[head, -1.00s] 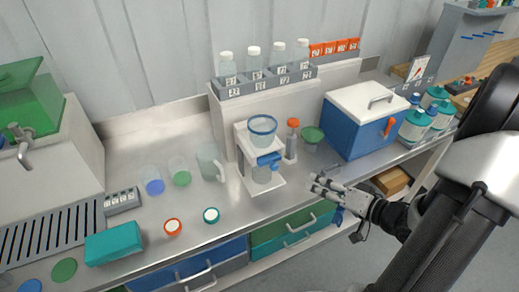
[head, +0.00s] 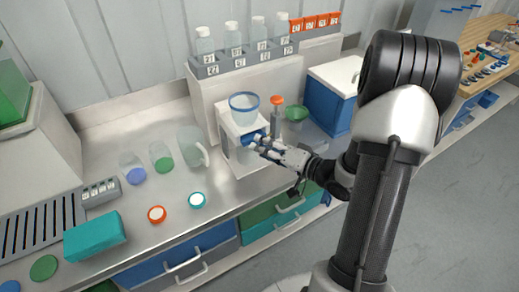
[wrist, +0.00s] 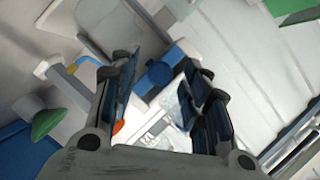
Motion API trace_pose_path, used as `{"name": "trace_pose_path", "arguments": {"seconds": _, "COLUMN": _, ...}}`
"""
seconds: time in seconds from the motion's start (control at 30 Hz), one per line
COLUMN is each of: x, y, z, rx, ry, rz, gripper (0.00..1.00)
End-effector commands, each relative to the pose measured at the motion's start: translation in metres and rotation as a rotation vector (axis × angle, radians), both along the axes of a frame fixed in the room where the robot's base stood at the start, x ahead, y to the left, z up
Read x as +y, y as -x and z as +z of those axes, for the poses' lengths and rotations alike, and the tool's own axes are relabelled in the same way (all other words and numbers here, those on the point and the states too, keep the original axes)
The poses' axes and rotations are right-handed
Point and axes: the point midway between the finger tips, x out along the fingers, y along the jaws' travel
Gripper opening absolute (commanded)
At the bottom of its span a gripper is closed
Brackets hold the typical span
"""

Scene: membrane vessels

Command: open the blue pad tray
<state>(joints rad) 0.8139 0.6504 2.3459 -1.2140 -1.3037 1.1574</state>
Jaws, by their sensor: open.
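A blue drawer front (head: 185,262) with a pale bar handle (head: 188,265) is under the bench at lower left in the head view and looks shut; I cannot tell for certain whether it is the blue pad tray. My gripper (head: 257,143) is above the bench, at the front of a white stand (head: 245,163), well up and right of that drawer. In the wrist view my gripper (wrist: 165,85) is open, with its fingers spread either side of a small blue part (wrist: 160,74). I cannot tell whether they touch it.
A green drawer (head: 277,222) is right of the blue one. A blue-rimmed clear cup (head: 244,108) sits atop the stand. A glass jug (head: 188,145), two lids and a teal box (head: 95,236) stand on the bench. The floor (head: 440,210) is clear at right.

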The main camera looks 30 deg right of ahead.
Motion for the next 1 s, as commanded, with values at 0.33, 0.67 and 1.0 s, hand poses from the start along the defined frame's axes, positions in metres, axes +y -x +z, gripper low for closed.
{"name": "trace_pose_path", "arguments": {"seconds": 0.33, "x": 0.008, "y": -0.023, "z": -0.005, "rx": 0.001, "ry": 0.0, "rz": -0.001, "gripper": 0.43}}
{"name": "trace_pose_path", "arguments": {"seconds": 0.67, "x": 0.008, "y": -0.023, "z": -0.005, "rx": 0.0, "ry": 0.0, "rz": -0.001, "gripper": 0.34}}
{"name": "trace_pose_path", "arguments": {"seconds": 1.0, "x": 0.008, "y": -0.023, "z": -0.004, "rx": -0.003, "ry": 0.001, "rz": 0.001, "gripper": 0.12}}
